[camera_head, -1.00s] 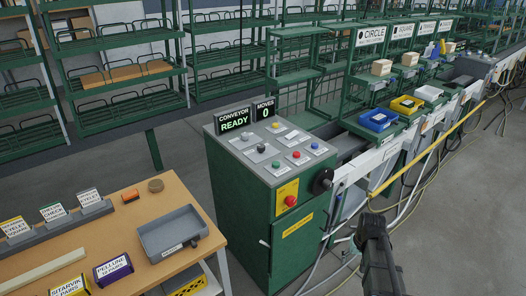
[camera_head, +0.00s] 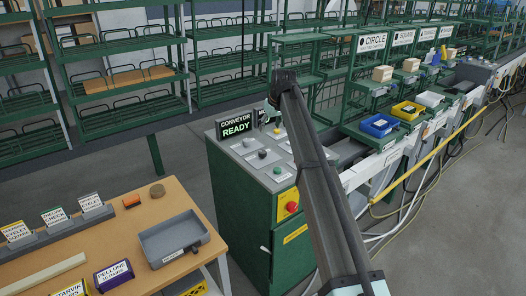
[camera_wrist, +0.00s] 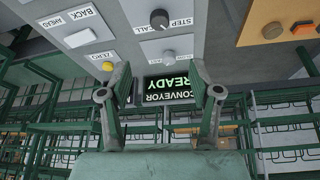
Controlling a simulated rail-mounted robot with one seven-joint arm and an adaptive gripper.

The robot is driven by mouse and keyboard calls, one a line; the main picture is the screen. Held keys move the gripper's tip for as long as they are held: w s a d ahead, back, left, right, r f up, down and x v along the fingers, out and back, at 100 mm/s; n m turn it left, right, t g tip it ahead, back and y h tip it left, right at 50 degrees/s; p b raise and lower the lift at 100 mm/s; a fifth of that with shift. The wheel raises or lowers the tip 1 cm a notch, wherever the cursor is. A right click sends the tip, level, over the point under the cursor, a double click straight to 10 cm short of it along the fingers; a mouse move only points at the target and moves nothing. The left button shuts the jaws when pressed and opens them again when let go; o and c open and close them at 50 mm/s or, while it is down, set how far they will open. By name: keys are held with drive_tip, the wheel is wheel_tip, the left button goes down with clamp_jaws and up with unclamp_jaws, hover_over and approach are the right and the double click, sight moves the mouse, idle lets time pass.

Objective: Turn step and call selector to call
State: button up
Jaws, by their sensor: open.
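My gripper (camera_wrist: 160,90) is open and empty. Its two fingers stand apart, with the selector beyond their tips and not touched. In the head view my gripper (camera_head: 272,110) is above the back of the panel, and my arm hides part of the panel.
The CONVEYOR READY display (camera_wrist: 168,82) shows between my fingers. A BACK AHEAD knob (camera_wrist: 80,37) and a yellow ZERO button (camera_wrist: 107,66) are close by. A red stop button (camera_head: 292,207) is on the cabinet front. A wooden bench (camera_head: 125,225) stands at left.

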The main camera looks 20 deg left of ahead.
sight(263, 152)
drive_tip(key=p+x, duration=0.4)
drive_tip(key=x, duration=1.2)
drive_tip(key=shift+f+p, duration=0.3)
drive_tip(key=shift+p, duration=0.1)
drive_tip(key=c, duration=1.1)
